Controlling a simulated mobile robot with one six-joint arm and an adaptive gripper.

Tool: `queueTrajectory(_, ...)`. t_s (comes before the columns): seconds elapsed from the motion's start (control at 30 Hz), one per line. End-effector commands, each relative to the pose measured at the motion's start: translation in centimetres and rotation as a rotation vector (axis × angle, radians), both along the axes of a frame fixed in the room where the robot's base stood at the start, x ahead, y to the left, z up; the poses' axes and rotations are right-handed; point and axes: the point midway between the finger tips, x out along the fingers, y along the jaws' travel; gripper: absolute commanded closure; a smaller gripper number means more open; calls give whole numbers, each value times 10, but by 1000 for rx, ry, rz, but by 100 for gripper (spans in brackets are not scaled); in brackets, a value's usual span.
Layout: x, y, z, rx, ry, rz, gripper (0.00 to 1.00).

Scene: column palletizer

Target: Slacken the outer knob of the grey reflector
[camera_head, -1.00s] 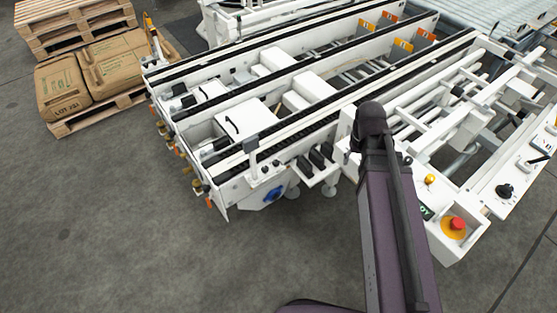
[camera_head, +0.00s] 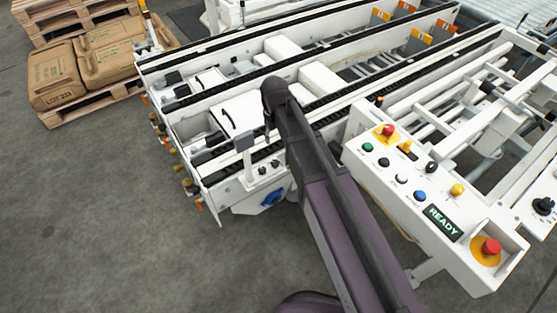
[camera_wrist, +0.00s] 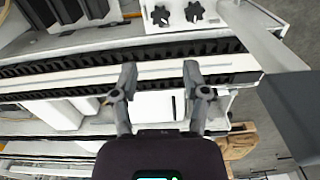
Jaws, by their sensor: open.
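A small grey reflector plate (camera_head: 244,141) stands on a white post at the near end of the conveyor frame. Two small dark knobs (camera_head: 268,167) sit beside the foot of the post. In the wrist view, two black star-shaped knobs, one on the left (camera_wrist: 160,15) and one on the right (camera_wrist: 194,12), sit on a white bracket at the top edge. A large grey panel (camera_wrist: 298,112) close on the right looks like the reflector. My gripper (camera_wrist: 160,75) is open and empty, its fingertips over the conveyor rail, apart from both knobs. The head view does not show it clearly.
The white post (camera_wrist: 258,38) stands right of the knobs in the wrist view. A control panel (camera_head: 401,178) with buttons and a READY display (camera_head: 443,222) is right of my arm. Sacks on a pallet (camera_head: 92,112) stand at the left; the floor in front is clear.

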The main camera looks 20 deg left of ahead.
Motion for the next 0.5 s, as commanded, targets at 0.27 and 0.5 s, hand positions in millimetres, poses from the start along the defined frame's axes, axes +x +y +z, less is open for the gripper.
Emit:
queueTrajectory(0.27, 1, -1, 0, 0, 0, 0, 41)
queueTrajectory(0.5, 2, -3, -2, 0, 0, -3, 41)
